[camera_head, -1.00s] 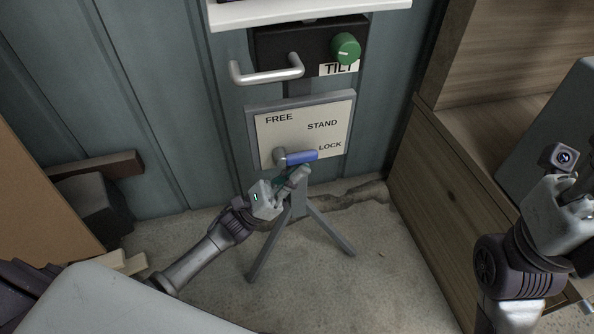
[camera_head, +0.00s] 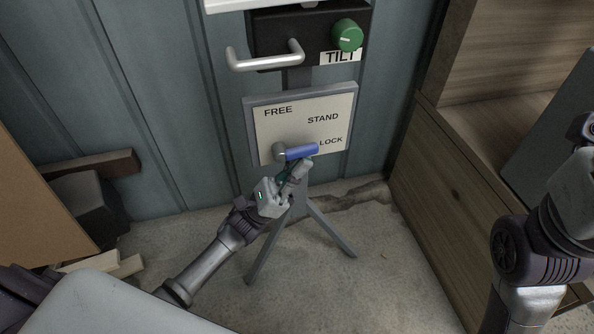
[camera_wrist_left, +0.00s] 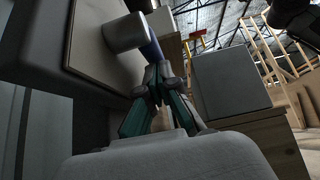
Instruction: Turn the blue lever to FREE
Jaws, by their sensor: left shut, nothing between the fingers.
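The blue lever (camera_head: 302,152) has a grey round hub on a white sign panel (camera_head: 275,130) marked FREE, STAND and LOCK. Its handle points right, tilted slightly up, just below and left of the LOCK label. FREE is at the panel's upper left. My left gripper (camera_head: 303,165) is shut and empty, its tips just under the handle. In the left wrist view the shut fingertips (camera_wrist_left: 157,72) are at the blue handle (camera_wrist_left: 152,45); I cannot tell whether they touch it. My right gripper (camera_head: 588,128) is partly cut off at the right edge.
Above the panel are a grey bar handle (camera_head: 265,60) and a green TILT knob (camera_head: 347,36). A grey tripod stand (camera_head: 325,230) is below.

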